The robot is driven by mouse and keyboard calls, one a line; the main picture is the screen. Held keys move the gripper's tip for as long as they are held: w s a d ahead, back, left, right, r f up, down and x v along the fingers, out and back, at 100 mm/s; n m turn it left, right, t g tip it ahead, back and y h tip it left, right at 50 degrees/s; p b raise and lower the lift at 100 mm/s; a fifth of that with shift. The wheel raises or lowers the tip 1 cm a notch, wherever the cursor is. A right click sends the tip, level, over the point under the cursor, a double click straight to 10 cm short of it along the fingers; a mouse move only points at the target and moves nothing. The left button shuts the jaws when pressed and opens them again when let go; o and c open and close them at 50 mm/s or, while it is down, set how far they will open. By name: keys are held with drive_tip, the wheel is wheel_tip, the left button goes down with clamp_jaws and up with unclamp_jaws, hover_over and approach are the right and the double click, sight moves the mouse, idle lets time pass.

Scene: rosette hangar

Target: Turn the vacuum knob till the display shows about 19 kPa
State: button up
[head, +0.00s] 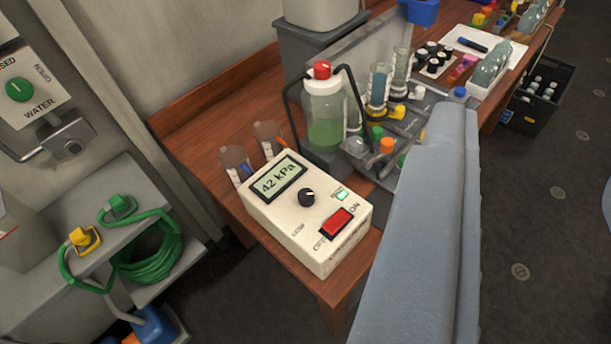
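The cream vacuum control box (330,250) sits on the near left corner of the wooden bench. Its display (279,178) reads 42 kPa. The black round vacuum knob (307,197) is to the right of and below the display, with a pale mark on its top. A red switch (336,222) marked ON and OFF and a lit green lamp (342,195) are on the same face. A long grey-blue part, which looks like my arm, rises on the right beside the box. I cannot make out my gripper's fingers. Nothing visible touches the knob.
A bottle with green liquid and a red cap (325,115), with black tubing, stands behind the box. Two small clear cups (236,160) are at its left. Cylinders and small caps crowd the bench farther back. A grey shelf (185,262) with green hose is at left.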

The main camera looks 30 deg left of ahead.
drive_tip(key=o, duration=0.3)
drive_tip(key=shift+o, duration=0.2)
drive_tip(key=shift+w, duration=0.2)
drive_tip(key=n+g+y+p, duration=0.3)
drive_tip(key=n+g+p, duration=0.85)
drive_tip(key=p, duration=1.25)
hover_over(306, 195)
drive_tip(key=s+d, duration=0.4)
wheel_tip(306, 195, down, 29)
drive_tip(key=m+g, duration=0.1)
drive_tip(key=shift+y, duration=0.3)
drive_tip(key=p+x, duration=0.1)
drive_tip(key=x, duration=0.5)
drive_tip(key=p+x, duration=0.1)
drive_tip(key=x, duration=0.6)
drive_tip(key=shift+w+d+f+p, duration=0.15)
drive_tip(key=shift+w+f+p, duration=0.1)
drive_tip(key=shift+w+p, duration=0.05)
drive_tip(key=shift+c, duration=0.3)
